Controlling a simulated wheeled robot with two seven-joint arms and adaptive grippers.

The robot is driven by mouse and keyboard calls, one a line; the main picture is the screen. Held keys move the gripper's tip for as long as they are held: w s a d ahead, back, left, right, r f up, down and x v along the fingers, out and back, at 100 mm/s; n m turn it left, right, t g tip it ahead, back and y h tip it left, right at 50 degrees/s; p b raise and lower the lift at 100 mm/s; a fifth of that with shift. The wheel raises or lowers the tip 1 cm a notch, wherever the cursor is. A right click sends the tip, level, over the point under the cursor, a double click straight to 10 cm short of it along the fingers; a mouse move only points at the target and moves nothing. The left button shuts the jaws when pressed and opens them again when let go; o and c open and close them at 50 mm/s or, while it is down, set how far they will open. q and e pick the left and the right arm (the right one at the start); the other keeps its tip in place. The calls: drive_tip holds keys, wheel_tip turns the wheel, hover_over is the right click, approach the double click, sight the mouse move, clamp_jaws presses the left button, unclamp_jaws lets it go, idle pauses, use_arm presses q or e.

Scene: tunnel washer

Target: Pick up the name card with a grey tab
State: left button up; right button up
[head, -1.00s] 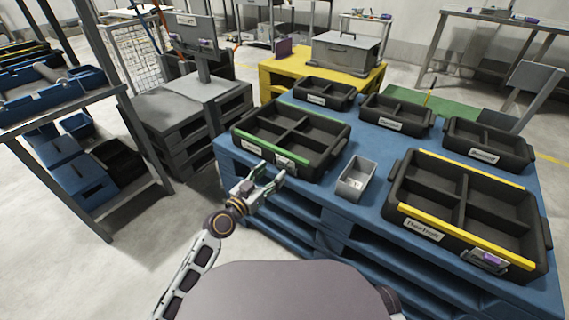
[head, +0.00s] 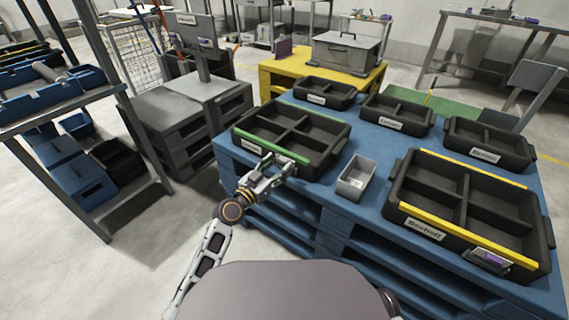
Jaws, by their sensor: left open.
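My left gripper (head: 282,168) is open at the front edge of the black divided tray with a green strip (head: 255,141). It is right by the spot where a small card holder sits on the tray's front. The gripper covers that holder, so I cannot tell its tab colour or whether the fingers are around it. A name card with a purple tab (head: 490,258) sits in a holder on the front of the yellow-striped tray (head: 460,232). My right gripper is not in view.
The trays stand on a blue pallet table (head: 340,213). A small open grey box (head: 357,178) is just right of my left gripper. Several smaller black trays (head: 396,114) line the back. A dark pallet stack (head: 185,115) stands to the left, with clear floor before it.

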use_arm(q)
drive_tip(key=shift+w+d, duration=0.4)
drive_tip(key=shift+w, duration=0.05)
drive_tip(key=c, duration=0.9)
